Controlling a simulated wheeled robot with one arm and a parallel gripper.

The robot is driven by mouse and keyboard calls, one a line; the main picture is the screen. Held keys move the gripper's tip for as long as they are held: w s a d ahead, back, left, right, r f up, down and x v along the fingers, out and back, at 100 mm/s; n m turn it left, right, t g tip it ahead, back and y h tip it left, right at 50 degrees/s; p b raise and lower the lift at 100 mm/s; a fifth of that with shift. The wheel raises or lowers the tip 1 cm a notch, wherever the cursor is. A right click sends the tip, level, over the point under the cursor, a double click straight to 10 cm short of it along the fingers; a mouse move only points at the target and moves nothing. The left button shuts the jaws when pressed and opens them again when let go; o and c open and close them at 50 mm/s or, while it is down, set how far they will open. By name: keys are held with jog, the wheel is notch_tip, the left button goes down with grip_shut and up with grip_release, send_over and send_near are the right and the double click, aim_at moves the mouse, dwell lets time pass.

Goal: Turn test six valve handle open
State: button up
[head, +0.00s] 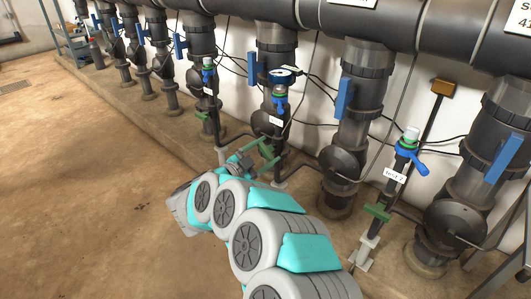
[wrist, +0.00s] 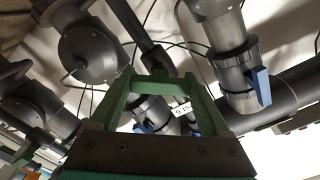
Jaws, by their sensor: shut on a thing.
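The test six pipe (head: 279,130) stands in the middle of the head view. Its small white label (head: 275,121) shows upside down in the wrist view (wrist: 182,109). My gripper (head: 270,152) has green fingers and reaches the lower part of this pipe. In the wrist view the fingertips (wrist: 157,77) close in at the pipe, shut on the valve handle. A blue lever (head: 280,99) sits higher on the same pipe, above the label, apart from my gripper.
A neighbouring test pipe at right has a green handle (head: 377,211) and a blue lever (head: 410,157). Another green handle (head: 201,115) is at left. Thick grey pipes with blue levers (head: 343,98) stand close around. The brown floor (head: 90,190) at left is clear.

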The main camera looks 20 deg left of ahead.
jog(key=m, duration=0.5)
jog(key=shift+m, duration=0.3)
jog(key=m, duration=0.4)
jog(key=shift+m, duration=0.4)
jog(key=o, duration=1.2)
jog(key=v, duration=0.7)
jog(key=shift+s+a+p, duration=0.1)
jog(key=shift+s+p, duration=0.2)
jog(key=shift+s, duration=0.1)
